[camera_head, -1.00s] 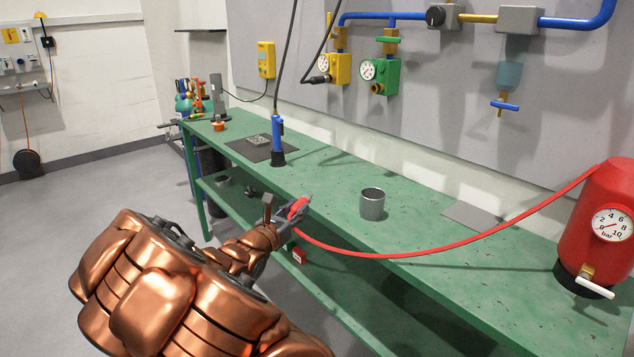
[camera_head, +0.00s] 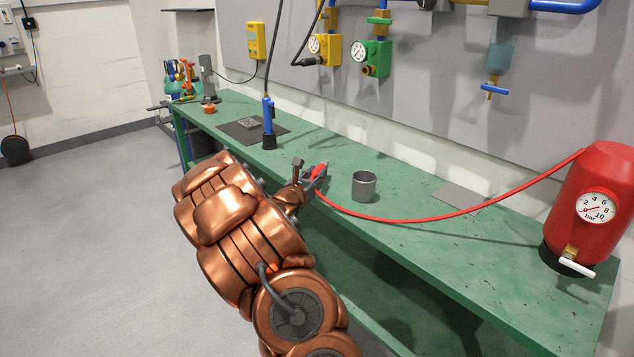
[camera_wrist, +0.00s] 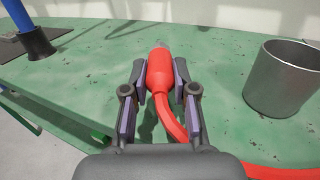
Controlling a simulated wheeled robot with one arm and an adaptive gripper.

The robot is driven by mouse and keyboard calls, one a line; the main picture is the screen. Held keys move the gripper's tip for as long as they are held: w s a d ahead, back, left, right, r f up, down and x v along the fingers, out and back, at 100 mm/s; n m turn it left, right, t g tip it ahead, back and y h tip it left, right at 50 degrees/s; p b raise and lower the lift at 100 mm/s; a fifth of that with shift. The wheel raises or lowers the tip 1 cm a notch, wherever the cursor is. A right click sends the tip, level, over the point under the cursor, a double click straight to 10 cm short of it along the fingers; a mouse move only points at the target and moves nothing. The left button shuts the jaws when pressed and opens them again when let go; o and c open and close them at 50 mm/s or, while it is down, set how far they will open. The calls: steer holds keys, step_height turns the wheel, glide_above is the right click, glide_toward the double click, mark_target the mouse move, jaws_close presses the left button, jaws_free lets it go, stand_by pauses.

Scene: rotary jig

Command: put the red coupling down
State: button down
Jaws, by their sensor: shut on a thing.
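The red coupling (camera_wrist: 160,72) is between the two fingers of my gripper (camera_wrist: 160,78) in the wrist view, with its grey tip pointing away from me. Its red hose (camera_wrist: 172,122) bends back under the gripper. In the head view the coupling (camera_head: 319,171) shows small at my gripper (camera_head: 313,178), by the front edge of the green bench (camera_head: 420,230). In the wrist view the coupling is over the bench top; I cannot tell how high, or whether it touches.
A grey metal cup (camera_head: 364,187) stands close to the right of my gripper. A blue tool (camera_head: 268,125) stands upright at the back left. The hose (camera_head: 430,219) runs right to a red tank (camera_head: 594,205). A grey plate (camera_head: 462,196) lies on the bench. Bench room beyond the coupling is clear.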

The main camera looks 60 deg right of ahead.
mark_target(317, 187)
steer(key=shift+d, duration=0.4)
steer(key=shift+d+f, duration=0.2)
steer(key=shift+f, duration=0.05)
steer(key=shift+f+p, duration=0.45)
steer(key=shift+f, duration=1.1)
steer(key=shift+f, duration=0.1)
steer(key=c, duration=0.9)
jaws_free()
steer(key=shift+a, duration=0.2)
steer(key=a, duration=0.4)
steer(key=s+a+b, duration=0.1)
steer(key=a, duration=0.2)
steer(key=a+b, duration=0.1)
steer(key=a, duration=0.3)
steer(key=shift+s+a, duration=0.2)
steer(key=shift+a, duration=0.1)
